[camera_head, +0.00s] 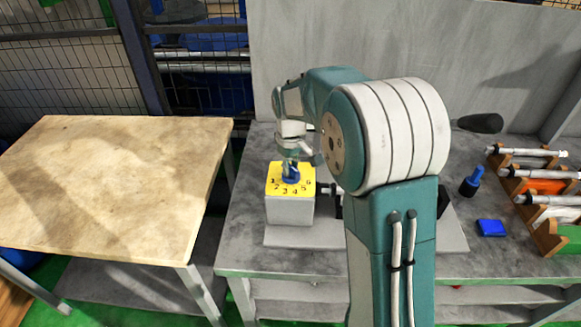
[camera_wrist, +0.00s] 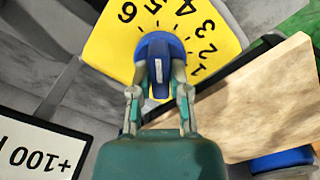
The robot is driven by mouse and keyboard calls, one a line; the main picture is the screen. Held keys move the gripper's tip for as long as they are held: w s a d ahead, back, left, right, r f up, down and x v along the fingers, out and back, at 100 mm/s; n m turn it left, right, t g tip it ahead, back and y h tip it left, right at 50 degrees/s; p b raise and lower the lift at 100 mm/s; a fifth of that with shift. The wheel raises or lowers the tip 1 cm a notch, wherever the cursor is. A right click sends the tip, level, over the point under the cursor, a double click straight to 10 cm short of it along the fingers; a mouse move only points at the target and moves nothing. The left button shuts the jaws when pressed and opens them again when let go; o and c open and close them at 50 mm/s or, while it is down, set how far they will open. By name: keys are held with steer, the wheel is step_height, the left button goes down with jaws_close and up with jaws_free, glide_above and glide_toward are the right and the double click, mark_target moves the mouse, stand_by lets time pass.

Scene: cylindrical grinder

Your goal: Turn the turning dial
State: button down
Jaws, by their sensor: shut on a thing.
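The turning dial (camera_head: 291,175) is a blue knob on a yellow plate (camera_head: 276,184) with black numbers 1 to 6, on top of a light grey box (camera_head: 289,210). In the wrist view the dial (camera_wrist: 160,48) sits amid the numbers, its handle bar pointing down the picture toward my gripper. My gripper (camera_wrist: 160,82) has a finger on each side of the blue handle and is shut on it. In the head view my gripper (camera_head: 290,163) comes down onto the dial from above and covers part of it.
The box stands on a grey workbench (camera_head: 240,240). A wooden table (camera_head: 100,180) is to the left, with a gap between. On the right are a blue block (camera_head: 491,228), a dark blue-topped bottle (camera_head: 471,182) and a wooden rack (camera_head: 545,235) with metal shafts.

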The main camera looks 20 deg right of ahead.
steer(key=shift+f, duration=0.1)
steer(key=c, duration=0.6)
jaws_free()
step_height(320, 180, up, 12)
steer(key=shift+w+a, duration=0.1)
